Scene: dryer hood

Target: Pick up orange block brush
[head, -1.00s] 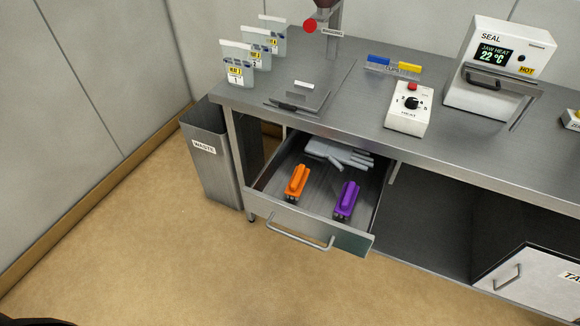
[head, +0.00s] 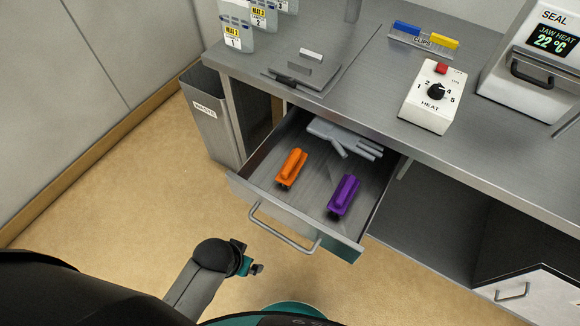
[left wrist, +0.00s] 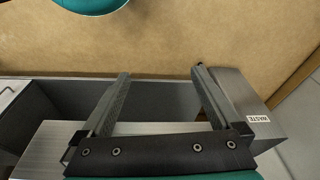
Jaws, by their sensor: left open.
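The orange block brush (head: 291,166) lies in the open drawer (head: 268,205), in its left part, with dark bristles underneath. A purple block brush (head: 344,194) lies to its right in the same drawer. My left gripper (head: 256,268) is low in the head view, in front of the drawer handle and apart from the orange brush. In the left wrist view its two fingers (left wrist: 160,74) are spread wide with nothing between them. No brush shows in that view. My right gripper is out of view.
A grey glove (head: 343,137) lies at the back of the drawer. The drawer handle (head: 283,228) sticks out in front. A waste bin (head: 210,115) stands left of the drawer. The counter above holds a heat control box (head: 432,98). The floor in front is clear.

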